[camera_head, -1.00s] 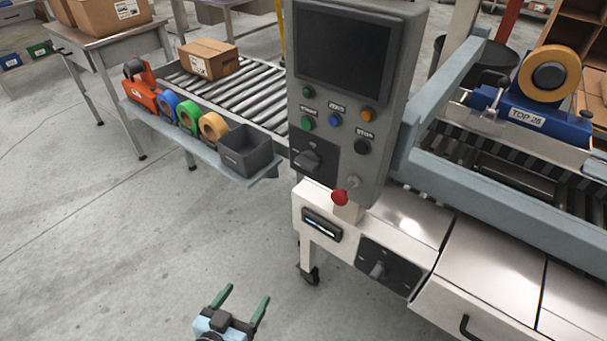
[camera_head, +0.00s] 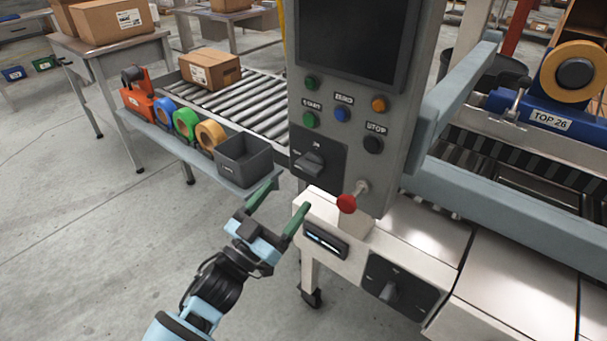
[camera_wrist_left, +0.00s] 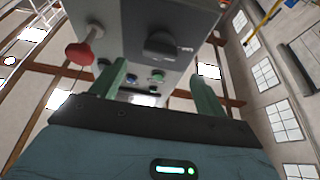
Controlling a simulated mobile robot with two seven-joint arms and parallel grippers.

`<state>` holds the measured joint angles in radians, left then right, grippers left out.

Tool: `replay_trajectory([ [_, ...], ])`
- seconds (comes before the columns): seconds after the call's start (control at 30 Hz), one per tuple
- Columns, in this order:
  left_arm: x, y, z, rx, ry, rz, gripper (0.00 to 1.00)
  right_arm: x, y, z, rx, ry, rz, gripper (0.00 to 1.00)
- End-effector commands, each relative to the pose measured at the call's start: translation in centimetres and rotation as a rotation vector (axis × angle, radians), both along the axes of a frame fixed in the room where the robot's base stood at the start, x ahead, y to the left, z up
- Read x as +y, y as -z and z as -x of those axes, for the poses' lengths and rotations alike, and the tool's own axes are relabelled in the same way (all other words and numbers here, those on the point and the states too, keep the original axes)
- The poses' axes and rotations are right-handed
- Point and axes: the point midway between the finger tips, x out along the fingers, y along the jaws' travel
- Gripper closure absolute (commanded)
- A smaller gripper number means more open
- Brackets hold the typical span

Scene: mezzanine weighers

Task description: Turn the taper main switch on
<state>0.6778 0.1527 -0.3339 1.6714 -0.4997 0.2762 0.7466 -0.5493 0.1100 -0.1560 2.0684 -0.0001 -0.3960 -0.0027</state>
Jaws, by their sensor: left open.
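A dark rotary switch (camera_head: 310,162) sits on a black plate low on the grey control panel (camera_head: 300,75); it shows in the left wrist view (camera_wrist_left: 165,46) ahead, between the lines of the fingers. A second rotary switch (camera_head: 389,291) is on a black plate on the white machine frame. I cannot tell from lettering which is the main switch. My left gripper (camera_head: 290,193) is open and empty, below and slightly left of the panel switch and apart from it. Its green fingers (camera_wrist_left: 160,82) point up toward the panel in the wrist view. My right gripper is not in view.
A red knob (camera_head: 346,204) juts out under the panel, right of my left gripper; it also shows in the wrist view (camera_wrist_left: 79,54). A grey bin (camera_head: 243,165) and tape rolls (camera_head: 185,122) stand on a shelf to the left. Floor at lower left is clear.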

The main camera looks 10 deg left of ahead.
Motion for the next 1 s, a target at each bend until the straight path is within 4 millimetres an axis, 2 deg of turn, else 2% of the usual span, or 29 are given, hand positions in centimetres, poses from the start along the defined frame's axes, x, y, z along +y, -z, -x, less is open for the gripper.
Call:
replay_trajectory([
  [0.5,-3.1,-2.6,-5.3,0.001,-0.001,0.001,0.25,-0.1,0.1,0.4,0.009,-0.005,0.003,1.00],
  [0.9,-3.6,-2.9,-5.9,0.001,-0.001,0.001,0.25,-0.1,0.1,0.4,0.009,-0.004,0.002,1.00],
  [0.93,-3.6,-2.9,-5.9,0.001,-0.001,0.001,0.27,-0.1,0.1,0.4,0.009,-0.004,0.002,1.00],
  [1.0,-3.6,-2.9,-5.9,0.001,-0.001,0.001,0.36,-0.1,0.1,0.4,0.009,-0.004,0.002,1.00],
])
